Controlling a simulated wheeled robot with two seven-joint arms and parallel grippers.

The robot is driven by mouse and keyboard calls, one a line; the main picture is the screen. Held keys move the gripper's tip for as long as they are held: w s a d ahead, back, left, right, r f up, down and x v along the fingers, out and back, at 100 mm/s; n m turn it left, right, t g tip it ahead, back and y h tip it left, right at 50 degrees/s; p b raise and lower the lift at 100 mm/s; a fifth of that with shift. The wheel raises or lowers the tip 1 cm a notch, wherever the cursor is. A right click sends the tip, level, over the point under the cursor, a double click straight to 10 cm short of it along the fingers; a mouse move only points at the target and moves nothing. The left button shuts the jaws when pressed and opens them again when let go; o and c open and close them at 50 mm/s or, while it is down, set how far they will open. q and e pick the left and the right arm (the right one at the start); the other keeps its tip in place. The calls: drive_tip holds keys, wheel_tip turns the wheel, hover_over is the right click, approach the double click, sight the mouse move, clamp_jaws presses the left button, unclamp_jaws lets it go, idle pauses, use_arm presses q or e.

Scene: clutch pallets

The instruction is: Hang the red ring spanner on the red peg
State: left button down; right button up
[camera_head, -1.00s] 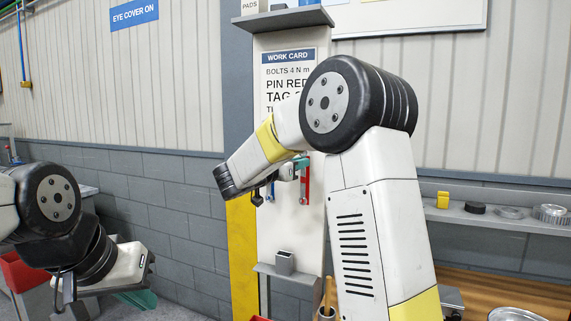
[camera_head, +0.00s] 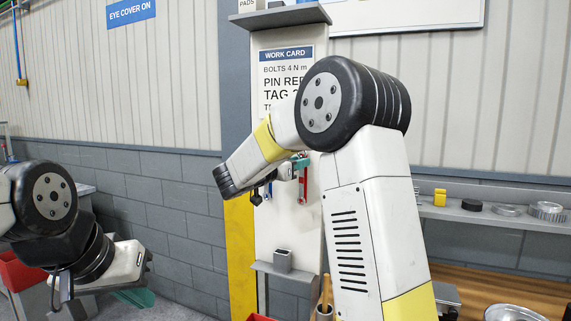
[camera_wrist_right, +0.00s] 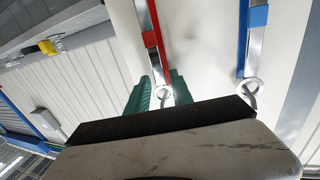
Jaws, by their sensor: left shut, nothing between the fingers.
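The red ring spanner (camera_head: 303,186) hangs down against the pale work-card panel (camera_head: 291,228) in the head view. In the right wrist view the red spanner (camera_wrist_right: 152,40) has a red handle, a bare metal shank and a ring end. My right gripper (camera_wrist_right: 160,92) has green fingers apart on either side of that ring end, with a gap showing; its teal tips (camera_head: 300,162) show by the spanner in the head view. The red peg is not visible; my right arm and gripper hide part of the panel. My left gripper (camera_head: 134,298) is shut and empty, low at the left.
A blue spanner (camera_wrist_right: 258,18) hangs beside the red one. A grey holder (camera_head: 282,260) stands on a small panel ledge below. A cup with a wooden handle (camera_head: 326,290) stands lower. A shelf with a yellow block (camera_head: 440,197) is at the right.

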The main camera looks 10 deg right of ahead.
drive_tip(key=shift+o, duration=0.7)
drive_tip(key=s+a+r+n+t+y, duration=0.4)
drive_tip(key=s+a+n+y, duration=0.45)
drive_tip(key=a+y, duration=0.55)
drive_tip(key=s+d+f+g, duration=0.3)
drive_tip(key=s+f, duration=0.2)
drive_tip(key=s, duration=0.3)
drive_tip(key=s+d+f+n+g+y, duration=0.1)
drive_tip(key=s+d+f+g, duration=0.2)
drive_tip(key=s+f, duration=0.3)
drive_tip(key=s+d+f+n+g, duration=0.1)
drive_tip(key=s+f, duration=0.5)
drive_tip(key=s, duration=0.6)
drive_tip(key=d+g, duration=0.1)
drive_tip(key=g, duration=0.1)
drive_tip(key=shift+s+d+f+g+y, duration=0.2)
drive_tip(key=shift+s+d+g+y, duration=0.1)
drive_tip(key=shift+d+y, duration=0.1)
